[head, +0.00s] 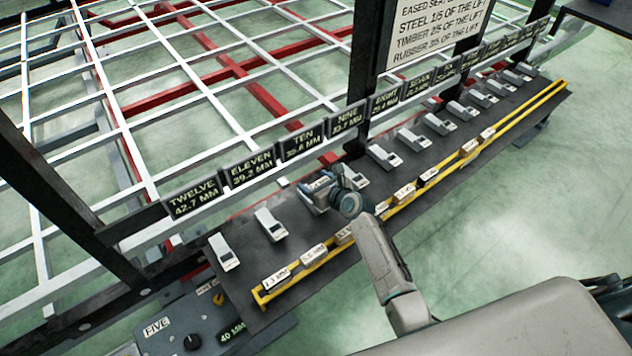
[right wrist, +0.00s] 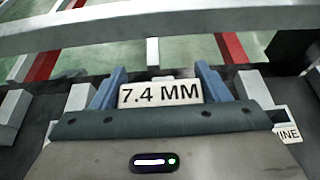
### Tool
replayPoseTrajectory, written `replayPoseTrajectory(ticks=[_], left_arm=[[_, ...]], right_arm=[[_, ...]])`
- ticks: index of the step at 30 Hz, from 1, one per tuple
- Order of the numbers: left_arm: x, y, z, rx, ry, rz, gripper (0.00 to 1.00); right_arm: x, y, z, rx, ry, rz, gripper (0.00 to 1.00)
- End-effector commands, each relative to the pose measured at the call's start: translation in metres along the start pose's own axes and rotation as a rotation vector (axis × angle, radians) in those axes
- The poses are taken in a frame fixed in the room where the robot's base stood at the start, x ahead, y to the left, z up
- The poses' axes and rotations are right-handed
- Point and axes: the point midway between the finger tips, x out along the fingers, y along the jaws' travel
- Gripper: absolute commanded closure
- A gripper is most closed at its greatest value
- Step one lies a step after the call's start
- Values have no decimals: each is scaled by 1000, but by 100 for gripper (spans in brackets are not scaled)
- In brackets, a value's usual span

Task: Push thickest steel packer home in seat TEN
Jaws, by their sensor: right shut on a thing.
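My right gripper (head: 318,191) is at the seat row below the plate marked TEN (head: 303,140). In the right wrist view its two blue fingers (right wrist: 162,92) are shut on a packer with a white face reading 7.4 MM (right wrist: 160,93). The packer's body and the inside of seat TEN are mostly hidden by the gripper, so I cannot tell how deep the packer sits. Part of a seat label ending in "INE" (right wrist: 287,134) shows right of the gripper. My left gripper is not in view.
A yellow rail (head: 330,252) runs along the bench front with several labelled packers, including one (head: 275,278) at its near end. Light seat blocks stand either side, at ELEVEN (head: 270,224) and toward NINE (head: 352,177). A white chassis beam (right wrist: 150,30) crosses beyond the gripper.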

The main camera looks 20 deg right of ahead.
Motion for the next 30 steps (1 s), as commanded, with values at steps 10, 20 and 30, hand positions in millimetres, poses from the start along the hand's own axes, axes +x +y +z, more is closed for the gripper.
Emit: replayPoseTrajectory(ticks=[10,20,30], left_arm=[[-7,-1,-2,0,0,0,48],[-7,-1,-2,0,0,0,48],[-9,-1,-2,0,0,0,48]], right_arm=[[0,0,2,0,-1,0,64],[0,0,1,0,-2,0,64],[0,0,2,0,-2,0,64]])
